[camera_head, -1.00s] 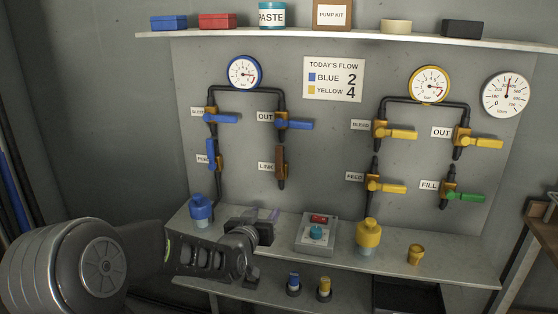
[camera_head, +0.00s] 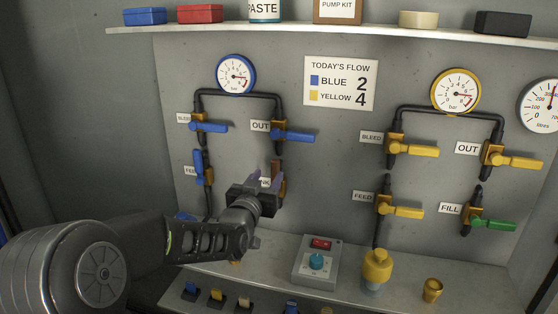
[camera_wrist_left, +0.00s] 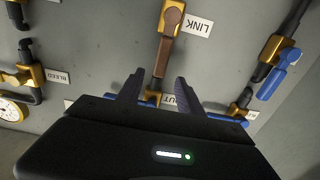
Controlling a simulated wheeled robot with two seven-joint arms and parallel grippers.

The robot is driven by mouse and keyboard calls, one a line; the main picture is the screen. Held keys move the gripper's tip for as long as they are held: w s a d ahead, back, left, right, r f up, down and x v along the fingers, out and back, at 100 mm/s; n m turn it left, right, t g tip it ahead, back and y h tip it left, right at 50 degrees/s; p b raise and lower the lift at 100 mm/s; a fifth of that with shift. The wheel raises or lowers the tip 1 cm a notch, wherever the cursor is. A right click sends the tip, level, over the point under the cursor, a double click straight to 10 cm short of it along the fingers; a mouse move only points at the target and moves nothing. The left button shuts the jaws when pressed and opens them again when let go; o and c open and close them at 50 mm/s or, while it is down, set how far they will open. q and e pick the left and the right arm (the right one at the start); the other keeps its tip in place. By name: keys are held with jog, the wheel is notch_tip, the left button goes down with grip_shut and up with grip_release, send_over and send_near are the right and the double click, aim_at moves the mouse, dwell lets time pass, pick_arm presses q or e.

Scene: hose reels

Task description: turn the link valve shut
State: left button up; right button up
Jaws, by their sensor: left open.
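The link valve has a brown lever (camera_head: 278,168) that stands upright in line with its pipe, below the left OUT valve. In the head view my left gripper (camera_head: 265,183) partly covers the valve and its LINK label. In the left wrist view, which is upside down, the brown lever (camera_wrist_left: 164,52) runs from its brass body towards my open left gripper (camera_wrist_left: 158,82). The lever's free end shows between the two fingertips, or just past them; contact cannot be told. My right gripper is out of view.
Blue levers (camera_head: 210,127) surround the link valve on the left manifold; the blue OUT lever (camera_head: 298,137) is close above. Yellow valves (camera_head: 413,148) and a green FILL lever (camera_head: 493,224) are at right. A grey control box (camera_head: 317,262) stands on the shelf below.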

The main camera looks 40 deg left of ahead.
aim_at(274, 166)
pick_arm(q)
jog(key=shift+p+x, duration=0.65)
jog(key=shift+x, duration=3.1)
jog(key=shift+c, duration=0.2)
grip_shut()
